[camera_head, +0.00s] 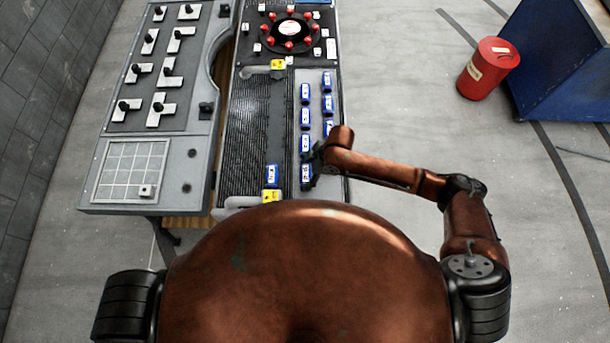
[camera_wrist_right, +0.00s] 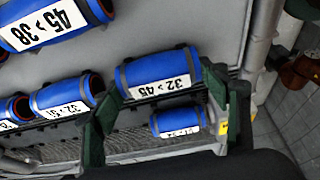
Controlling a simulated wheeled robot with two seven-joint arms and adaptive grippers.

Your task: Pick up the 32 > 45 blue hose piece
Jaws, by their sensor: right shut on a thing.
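The 32 > 45 blue hose piece (camera_wrist_right: 160,76) is a short blue cylinder with a white label and dark open ends. In the head view it is the nearest piece (camera_head: 306,178) of the left column on the grey strip, partly covered by my gripper. My right gripper (camera_head: 315,161) is over it. In the right wrist view the two green fingers (camera_wrist_right: 158,94) stand at its two ends, shut on it. I cannot tell whether it is still touching the strip. My left gripper is not in view.
Several other blue hose pieces (camera_head: 305,93) stand close by in two columns. A 45 > 38 piece (camera_wrist_right: 45,23) and a 32 > 51 piece (camera_wrist_right: 62,97) are beside the held one. A lone blue piece (camera_head: 271,175) lies on the dark ribbed panel (camera_head: 250,115). A red canister (camera_head: 488,68) stands on the floor.

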